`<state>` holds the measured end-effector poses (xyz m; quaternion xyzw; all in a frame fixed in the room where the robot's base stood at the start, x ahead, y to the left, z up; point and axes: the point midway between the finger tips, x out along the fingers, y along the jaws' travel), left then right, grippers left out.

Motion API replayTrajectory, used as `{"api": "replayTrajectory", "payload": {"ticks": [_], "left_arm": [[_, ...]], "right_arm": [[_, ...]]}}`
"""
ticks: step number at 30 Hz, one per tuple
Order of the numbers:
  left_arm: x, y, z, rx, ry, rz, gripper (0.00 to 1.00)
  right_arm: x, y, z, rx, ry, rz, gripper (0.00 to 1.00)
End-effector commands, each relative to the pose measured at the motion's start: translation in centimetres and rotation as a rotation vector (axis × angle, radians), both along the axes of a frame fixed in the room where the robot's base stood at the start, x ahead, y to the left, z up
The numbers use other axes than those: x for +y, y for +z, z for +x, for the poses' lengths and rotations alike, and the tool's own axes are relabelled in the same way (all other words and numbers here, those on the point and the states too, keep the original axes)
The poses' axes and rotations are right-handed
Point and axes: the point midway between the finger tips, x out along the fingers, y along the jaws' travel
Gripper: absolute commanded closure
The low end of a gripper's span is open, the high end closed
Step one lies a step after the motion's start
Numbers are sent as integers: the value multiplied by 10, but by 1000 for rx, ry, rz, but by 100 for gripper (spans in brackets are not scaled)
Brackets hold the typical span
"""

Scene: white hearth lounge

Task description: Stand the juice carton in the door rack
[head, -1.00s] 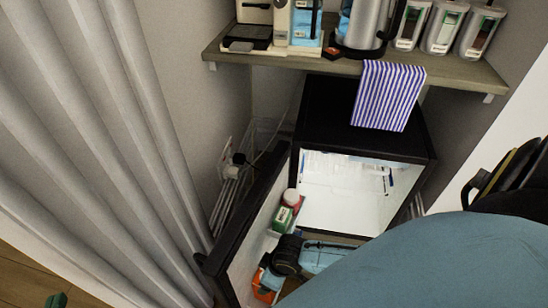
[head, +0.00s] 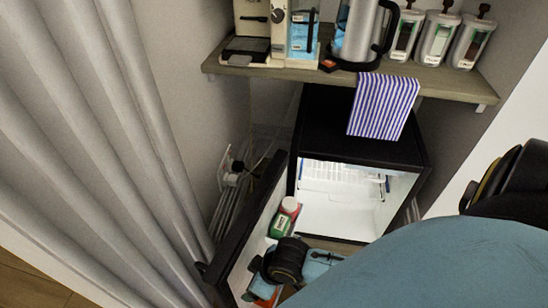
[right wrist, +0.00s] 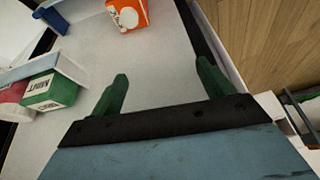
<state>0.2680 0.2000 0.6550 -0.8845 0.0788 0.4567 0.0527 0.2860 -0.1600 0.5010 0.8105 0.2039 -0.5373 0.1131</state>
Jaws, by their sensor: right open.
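The orange juice carton (head: 262,294) shows at the inner side of the open fridge door (head: 247,255), low in the head view and partly covered by my right arm. It also shows in the right wrist view (right wrist: 128,14) at the top edge, cut off, with a white round print. My right gripper (right wrist: 162,70) has its two green fingers apart and nothing between them, over the pale door panel. The carton lies beyond the fingers, apart from them. A pale blue door rack (right wrist: 45,66) is at left. I cannot tell how the carton is supported. My left gripper is out of view.
A green box (head: 279,226) and a red bottle with a white cap (head: 290,206) sit in the door rack. The lit fridge (head: 335,205) looks mostly empty. Above it is a shelf (head: 440,84) with a kettle and canisters; a striped towel (head: 384,103) hangs down.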

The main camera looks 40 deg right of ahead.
Motion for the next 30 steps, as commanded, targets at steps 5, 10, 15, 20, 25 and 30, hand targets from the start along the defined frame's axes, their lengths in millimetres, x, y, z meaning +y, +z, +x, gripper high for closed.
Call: {"api": "replayTrajectory", "payload": {"ticks": [5,10,15,20,25,30], "left_arm": [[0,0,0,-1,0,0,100],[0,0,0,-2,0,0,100],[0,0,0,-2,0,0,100],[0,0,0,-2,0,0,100],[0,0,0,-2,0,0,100],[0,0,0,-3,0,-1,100]], "right_arm": [[4,72,-2,-106,-101,49,20],[-19,124,-9,-178,-207,40,20],[-37,152,-17,-211,-274,18,20],[-41,156,-18,-217,-284,12,20],[-40,155,-18,-217,-282,13,20],[-40,155,-18,-217,-281,13,33]]}}
